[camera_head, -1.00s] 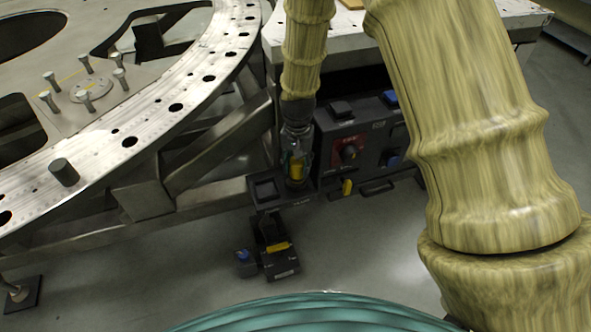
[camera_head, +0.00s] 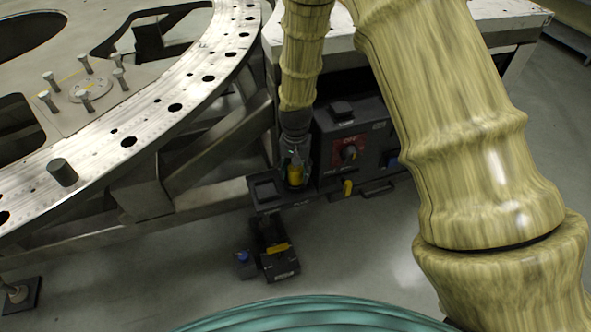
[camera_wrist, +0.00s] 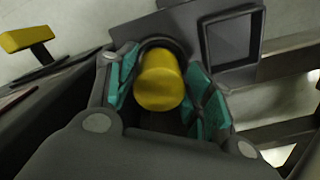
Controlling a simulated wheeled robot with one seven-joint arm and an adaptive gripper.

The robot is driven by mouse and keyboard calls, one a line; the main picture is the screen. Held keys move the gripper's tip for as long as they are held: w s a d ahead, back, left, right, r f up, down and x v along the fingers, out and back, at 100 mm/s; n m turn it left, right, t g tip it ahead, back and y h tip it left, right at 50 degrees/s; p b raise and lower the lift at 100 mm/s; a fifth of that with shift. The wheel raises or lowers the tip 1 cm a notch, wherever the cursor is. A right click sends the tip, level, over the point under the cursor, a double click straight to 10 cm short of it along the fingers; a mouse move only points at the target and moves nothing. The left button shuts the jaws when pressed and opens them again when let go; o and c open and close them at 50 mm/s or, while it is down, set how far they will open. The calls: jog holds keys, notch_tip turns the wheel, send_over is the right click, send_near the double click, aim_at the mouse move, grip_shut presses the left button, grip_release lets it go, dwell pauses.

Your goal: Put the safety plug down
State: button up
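The yellow safety plug (camera_wrist: 160,80) stands between the teal finger pads of my gripper (camera_wrist: 160,88) in the wrist view. Its far end meets a dark round rim. Whether the pads press on it is unclear. In the head view the yellow plug (camera_head: 295,174) shows at the tip of my gripper (camera_head: 294,170), which points down at a small dark tray (camera_head: 266,190) beside a dark control box (camera_head: 345,130). The plug's lower end is hidden, so I cannot tell whether it rests on the tray.
The box carries a red switch panel (camera_head: 349,151) and a yellow handle (camera_head: 347,187). A dark block with a yellow strip (camera_head: 281,266) and a small blue-topped part (camera_head: 244,258) are on the floor. A large metal ring plate (camera_head: 160,108) is at left. A square recess (camera_wrist: 230,38) is next to the plug.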

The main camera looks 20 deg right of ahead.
jog(key=shift+o, duration=0.4)
jog(key=shift+r, duration=0.1)
notch_tip(320, 180, up, 12)
jog(key=p, duration=0.1)
dwell(0.4)
